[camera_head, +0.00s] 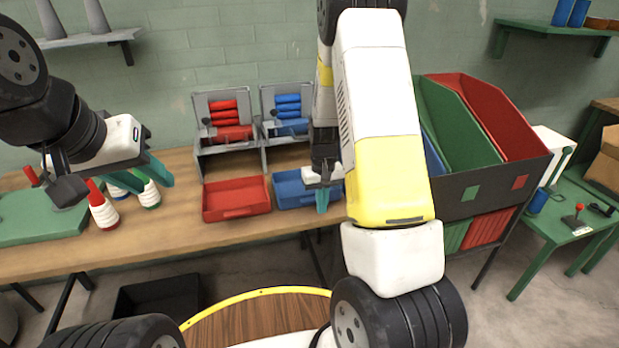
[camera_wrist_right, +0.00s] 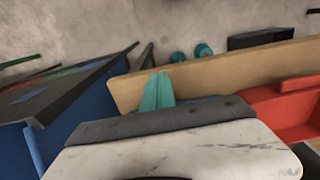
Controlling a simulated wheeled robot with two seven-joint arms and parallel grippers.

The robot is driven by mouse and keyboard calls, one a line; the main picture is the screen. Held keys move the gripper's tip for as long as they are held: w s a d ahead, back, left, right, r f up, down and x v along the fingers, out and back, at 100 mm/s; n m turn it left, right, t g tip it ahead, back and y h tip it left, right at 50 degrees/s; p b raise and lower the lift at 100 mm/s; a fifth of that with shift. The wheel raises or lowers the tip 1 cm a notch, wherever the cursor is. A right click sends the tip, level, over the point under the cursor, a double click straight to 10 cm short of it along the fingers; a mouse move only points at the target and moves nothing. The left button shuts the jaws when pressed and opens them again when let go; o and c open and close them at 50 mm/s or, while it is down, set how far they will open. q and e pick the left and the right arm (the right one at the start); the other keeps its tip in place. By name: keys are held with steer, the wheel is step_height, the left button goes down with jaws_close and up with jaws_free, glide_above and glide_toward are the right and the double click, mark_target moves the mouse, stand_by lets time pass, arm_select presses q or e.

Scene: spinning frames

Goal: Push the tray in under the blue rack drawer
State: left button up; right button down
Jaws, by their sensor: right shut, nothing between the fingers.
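The blue tray (camera_head: 290,192) lies on the workbench, standing out in front of the blue rack (camera_head: 287,108), whose upper part holds blue spools. The tray's right end is partly hidden by my right gripper (camera_head: 322,201). That gripper points down at the tray's front right, shut and empty; I cannot tell whether it touches the tray. My left gripper (camera_head: 146,177) is at the left, fingers apart, close to white spools.
A red tray (camera_head: 236,198) lies just left of the blue one, before the red rack (camera_head: 224,112). Spools (camera_head: 103,208) stand near a green board (camera_head: 40,226). Sloped bins (camera_head: 455,120) stand right of the bench. A black crate (camera_head: 160,299) is on the floor.

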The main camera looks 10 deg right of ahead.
steer(key=shift+w+f, duration=1.2)
steer(key=shift+w, duration=0.05)
steer(key=shift+w+a, duration=0.1)
steer(key=shift+w, duration=0.65)
